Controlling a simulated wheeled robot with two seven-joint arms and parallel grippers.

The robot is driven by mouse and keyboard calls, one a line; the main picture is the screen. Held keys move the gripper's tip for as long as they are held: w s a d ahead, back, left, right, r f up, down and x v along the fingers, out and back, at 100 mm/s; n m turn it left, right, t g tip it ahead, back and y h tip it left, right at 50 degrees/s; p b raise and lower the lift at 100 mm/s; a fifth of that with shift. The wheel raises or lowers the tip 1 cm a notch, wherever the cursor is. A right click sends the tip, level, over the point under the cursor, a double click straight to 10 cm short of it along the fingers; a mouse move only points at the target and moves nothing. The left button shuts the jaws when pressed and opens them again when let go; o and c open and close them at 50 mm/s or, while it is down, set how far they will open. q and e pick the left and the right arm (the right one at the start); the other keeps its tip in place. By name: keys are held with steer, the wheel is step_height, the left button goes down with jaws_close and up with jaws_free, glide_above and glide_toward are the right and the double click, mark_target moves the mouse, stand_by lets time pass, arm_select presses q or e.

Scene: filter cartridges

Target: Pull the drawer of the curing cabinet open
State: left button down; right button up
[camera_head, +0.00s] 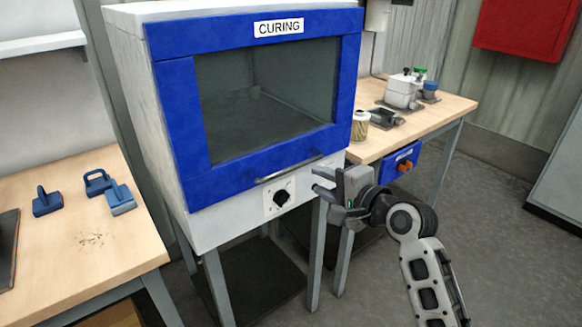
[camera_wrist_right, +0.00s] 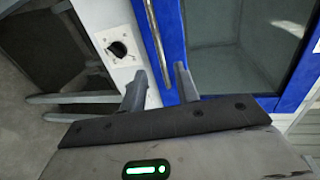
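The curing cabinet (camera_head: 122,62) is a white box with a blue-framed glass front, labelled CURING, and the front looks shut. A thin metal bar handle (camera_head: 290,168) runs along the front's lower edge; it also shows in the right wrist view (camera_wrist_right: 157,40). My right gripper (camera_head: 320,182) is by the right end of the handle. In the right wrist view its fingers (camera_wrist_right: 158,80) are apart, with the end of the bar in line with the gap between them. I cannot tell whether they touch it. My left gripper is out of view.
A wooden bench (camera_head: 90,245) with blue tools (camera_head: 97,184) stands left. Another bench (camera_head: 440,112) at right carries jars and a white container (camera_head: 402,92), with a blue box (camera_head: 400,161) under its edge. Floor at right is clear.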

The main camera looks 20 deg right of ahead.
mark_target(293, 169)
steer(key=x, duration=1.1)
jaws_close()
